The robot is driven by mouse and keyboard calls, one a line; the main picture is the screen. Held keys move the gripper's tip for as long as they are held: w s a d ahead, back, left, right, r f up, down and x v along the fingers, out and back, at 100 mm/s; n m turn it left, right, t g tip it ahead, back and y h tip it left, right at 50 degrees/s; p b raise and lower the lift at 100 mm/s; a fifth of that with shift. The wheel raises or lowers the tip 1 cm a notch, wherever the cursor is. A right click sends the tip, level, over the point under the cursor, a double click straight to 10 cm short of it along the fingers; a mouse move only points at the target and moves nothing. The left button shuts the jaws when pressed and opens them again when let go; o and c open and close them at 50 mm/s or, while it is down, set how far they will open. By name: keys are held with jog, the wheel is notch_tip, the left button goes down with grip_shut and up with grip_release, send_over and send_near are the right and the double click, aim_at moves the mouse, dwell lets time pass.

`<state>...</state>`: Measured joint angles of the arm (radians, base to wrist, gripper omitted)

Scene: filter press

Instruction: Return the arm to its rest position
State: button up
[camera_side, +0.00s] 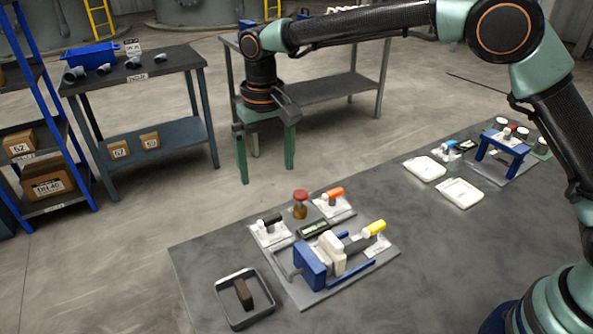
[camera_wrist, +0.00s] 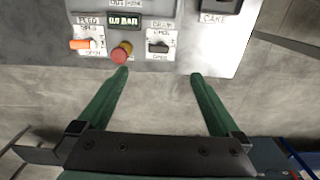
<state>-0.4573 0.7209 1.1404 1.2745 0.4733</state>
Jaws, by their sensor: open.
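My gripper (camera_side: 266,172) hangs at the end of my raised arm, with its two green fingers pointing down and spread apart. It is open with nothing between the fingers. In the side view it is up and behind the small filter press (camera_side: 312,262), well apart from it. The press has a blue block, pale plates and a yellow-ended lever (camera_side: 376,228). In the wrist view, the open fingers (camera_wrist: 160,76) point toward the panel edge with a red button (camera_wrist: 122,52), an orange handle (camera_wrist: 84,44) and a black handle (camera_wrist: 158,47).
A grey tray (camera_side: 228,312) with a dark brown block (camera_side: 243,293) sits at the mat's near left. White trays (camera_side: 461,193) and a blue stand (camera_side: 503,145) are at right. Behind are a workbench (camera_side: 185,62) and blue shelving (camera_side: 60,130). Floor left of the mat is clear.

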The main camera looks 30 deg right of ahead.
jog(key=s+d+r+t, duration=0.1)
jog(key=s+d+r, duration=0.2)
jog(key=d+r, duration=0.3)
jog(key=s+d+r+t, duration=0.2)
jog(key=s+d+r, duration=0.2)
jog(key=d, duration=0.4)
jog(key=s+d+f+t, duration=0.1)
jog(key=s+d+t, duration=0.1)
jog(key=s+d, duration=0.7)
jog(key=s, duration=0.2)
jog(key=shift+s+f+t, duration=0.25)
jog(key=shift+s+t, duration=0.05)
jog(key=shift+s, duration=0.05)
jog(key=shift+d, duration=0.1)
